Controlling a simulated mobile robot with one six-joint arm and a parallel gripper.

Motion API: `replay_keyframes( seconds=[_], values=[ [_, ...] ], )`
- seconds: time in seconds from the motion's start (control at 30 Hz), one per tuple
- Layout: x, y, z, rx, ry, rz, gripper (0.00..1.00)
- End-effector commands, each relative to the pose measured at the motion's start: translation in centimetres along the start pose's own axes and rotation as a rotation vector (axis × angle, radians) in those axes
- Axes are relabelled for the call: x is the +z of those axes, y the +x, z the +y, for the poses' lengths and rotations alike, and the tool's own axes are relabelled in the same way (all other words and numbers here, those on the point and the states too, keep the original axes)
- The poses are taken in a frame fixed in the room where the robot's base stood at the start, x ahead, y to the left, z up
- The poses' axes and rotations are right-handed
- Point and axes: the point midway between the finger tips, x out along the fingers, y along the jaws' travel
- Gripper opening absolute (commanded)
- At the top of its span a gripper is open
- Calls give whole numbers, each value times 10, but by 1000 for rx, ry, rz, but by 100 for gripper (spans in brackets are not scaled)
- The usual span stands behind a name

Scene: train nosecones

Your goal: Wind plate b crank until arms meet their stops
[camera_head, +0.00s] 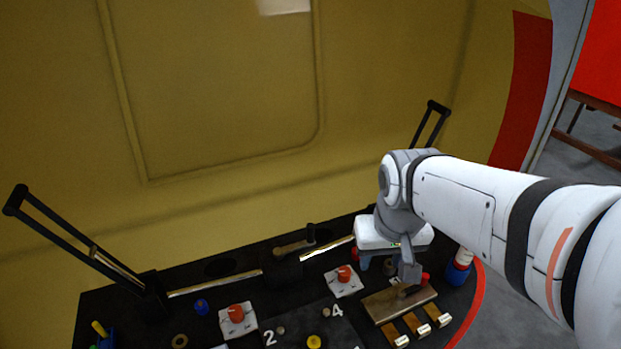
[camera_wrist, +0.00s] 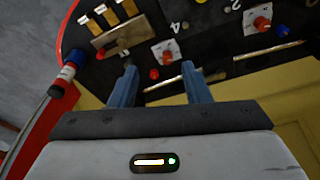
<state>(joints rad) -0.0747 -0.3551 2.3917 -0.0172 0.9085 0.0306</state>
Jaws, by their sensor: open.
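A crank with a tan bar (camera_head: 293,247) and an upright black knob (camera_head: 311,231) sits on a black block at the back middle of the dark panel. No plate letter is readable there. Shiny rods (camera_head: 214,284) run out from both sides of the block. A black two-bar arm stands tilted at the left (camera_head: 88,250), and another at the right (camera_head: 430,124) is partly hidden by my arm. My gripper (camera_wrist: 159,68) is open and empty, over the panel's right part, right of the crank. A small red knob (camera_wrist: 155,74) shows between its fingers in the wrist view.
White plates with red knobs stand at the left (camera_head: 238,318) and middle (camera_head: 343,280). A brown plate with a lever (camera_head: 390,307) lies near my gripper. A red, white and blue cylinder (camera_head: 459,266) stands at the right edge. The yellow wall (camera_head: 230,90) rises behind.

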Motion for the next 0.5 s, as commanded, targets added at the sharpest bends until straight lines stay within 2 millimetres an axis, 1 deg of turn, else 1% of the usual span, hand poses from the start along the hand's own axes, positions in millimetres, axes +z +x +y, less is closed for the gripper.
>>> replay_keyframes(
  seconds=[0.03, 0.07, 0.1, 0.17, 0.2, 0.27, 0.3, 0.37, 0.4, 0.47, 0.5],
  values=[
    [-19, 8, -5, -3, -32, -17, 43],
    [-31, 11, -7, -5, -50, -25, 43],
    [-48, 17, -11, -8, -78, -36, 43],
    [-73, 27, -17, -13, -120, -53, 43],
    [-90, 35, -21, -15, -147, -62, 43],
    [-114, 48, -28, -20, -187, -77, 43],
    [-129, 59, -34, -23, -215, -88, 43],
    [-151, 76, -42, -28, -255, -104, 43],
    [-166, 89, -48, -31, -283, -115, 43],
    [-185, 108, -58, -36, -322, -129, 43],
    [-197, 122, -65, -39, -347, -139, 43]
  ],
)
